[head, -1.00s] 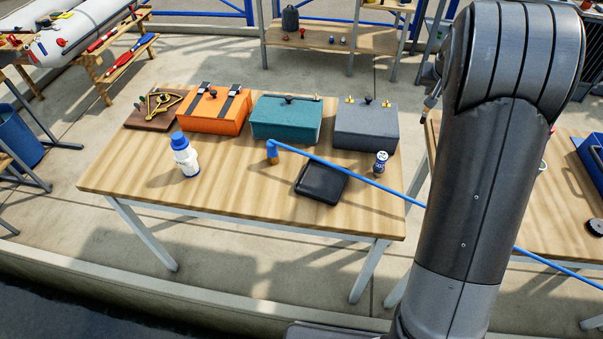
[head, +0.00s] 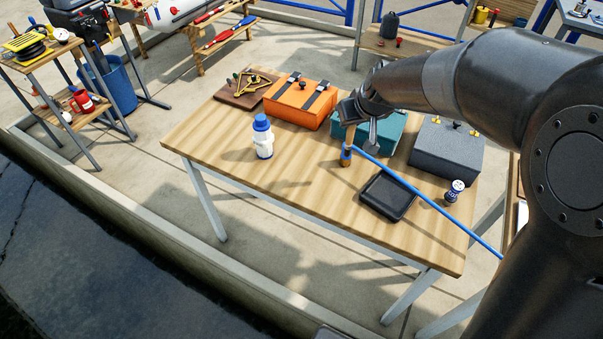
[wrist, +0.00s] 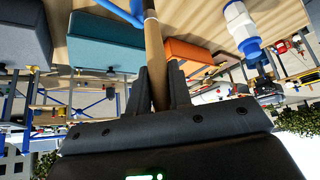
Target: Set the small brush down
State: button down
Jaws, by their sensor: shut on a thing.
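My gripper (head: 348,112) is above the middle of the wooden table (head: 225,142), in front of the teal case. It is shut on the small brush, whose wooden handle (wrist: 154,55) runs between the two fingers in the wrist view. In the head view the brush (head: 347,142) points down from the gripper, close to upright. Its lower end is beside the end of the blue pole (head: 420,198), and I cannot tell whether it touches the table or the pole.
An orange case (head: 302,105), a teal case (head: 392,138) and a grey case (head: 445,150) line the back of the table. A white bottle with a blue cap (head: 263,137), a black tray (head: 388,196) and a small can (head: 455,192) stand nearer. The front left tabletop is clear.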

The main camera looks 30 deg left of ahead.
jog(key=s+a+f, duration=0.3)
jog(key=a+f, duration=0.8)
jog(key=a, duration=0.1)
jog(key=shift+s, duration=0.1)
jog(key=c, duration=1.3)
grip_release()
jog(key=shift+f, duration=0.15)
jog(key=v, duration=1.2)
jog(key=shift+r, duration=0.25)
